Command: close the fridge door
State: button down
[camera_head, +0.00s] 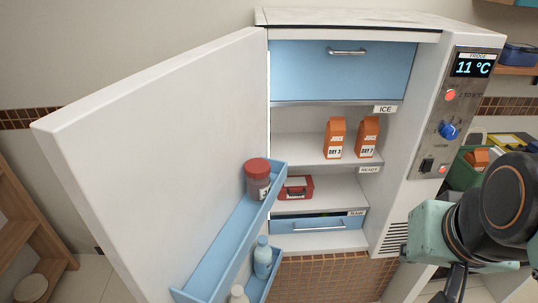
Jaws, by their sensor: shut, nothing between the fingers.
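The white fridge (405,150) stands with its door (150,140) swung wide open to the left. The door's inner side faces me and carries blue shelves (225,245) with a red-lidded jar (258,180) and bottles (262,258). My arm comes in at the lower right, in front of the fridge's right side. My gripper (457,284) shows only as a dark part at the bottom edge, with its tips cut off. It is shut and empty, well to the right of the door and apart from it.
Inside the fridge are a blue ICE drawer (340,72), two orange cartons (336,138), a red box (297,188) and a lower blue drawer (318,224). A control panel (455,110) reads 11 °C. Wooden shelving (25,240) stands left; a green bin (465,172) is at right.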

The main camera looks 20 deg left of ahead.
aim_at(152, 160)
jog(key=k+j+z, duration=0.15)
jog(key=k+j, duration=0.55)
jog(key=j, duration=0.15)
jog(key=k+j+z, duration=0.1)
jog(key=k+j, duration=0.15)
jog(key=j+z, duration=0.15)
jog(key=j, duration=1.25)
